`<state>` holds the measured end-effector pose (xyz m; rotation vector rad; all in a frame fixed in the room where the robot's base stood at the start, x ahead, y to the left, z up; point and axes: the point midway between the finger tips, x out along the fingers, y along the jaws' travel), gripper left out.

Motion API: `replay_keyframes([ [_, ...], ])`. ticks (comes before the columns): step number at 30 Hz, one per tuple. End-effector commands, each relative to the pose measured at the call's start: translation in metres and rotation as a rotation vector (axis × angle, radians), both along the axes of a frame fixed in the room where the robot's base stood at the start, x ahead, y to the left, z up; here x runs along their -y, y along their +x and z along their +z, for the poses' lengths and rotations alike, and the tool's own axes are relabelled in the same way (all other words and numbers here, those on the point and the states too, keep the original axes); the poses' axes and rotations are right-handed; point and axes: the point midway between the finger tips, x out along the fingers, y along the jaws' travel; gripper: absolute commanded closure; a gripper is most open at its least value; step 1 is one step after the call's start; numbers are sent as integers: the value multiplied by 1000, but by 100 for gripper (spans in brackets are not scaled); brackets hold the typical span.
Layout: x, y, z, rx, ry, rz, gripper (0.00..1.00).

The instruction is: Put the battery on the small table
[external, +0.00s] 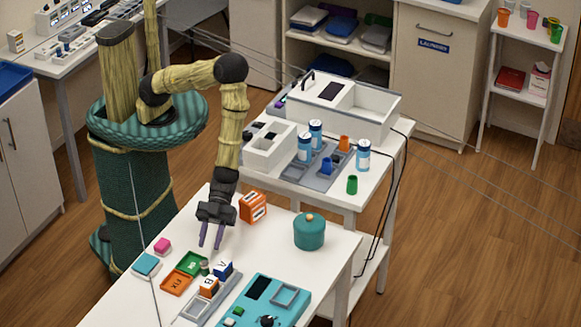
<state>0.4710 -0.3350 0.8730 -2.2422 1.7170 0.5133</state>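My gripper (211,245) points down over the left part of the white front table (330,247). Its two purple fingers are apart, with nothing visible between them. I cannot tell for sure which thing is the battery. A small grey cylinder (204,267) stands by the green tray (187,262), below and in front of the fingers. Larger blue-and-white cylinders (363,155) stand on the white table behind (378,178). An orange box with white markings (252,207) stands to the right of my gripper.
A white open box (365,105) is on the table behind. A small white shelf stand (515,30) is far right.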

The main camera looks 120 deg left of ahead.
Motion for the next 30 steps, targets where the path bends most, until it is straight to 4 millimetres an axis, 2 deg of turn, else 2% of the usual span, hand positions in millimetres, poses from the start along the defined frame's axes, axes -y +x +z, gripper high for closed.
replay_keyframes([
  [3,-13,-3,6,0,0,1,68],
  [6,-17,-5,8,0,0,0,68],
  [30,-17,-4,12,1,-1,0,66],
])
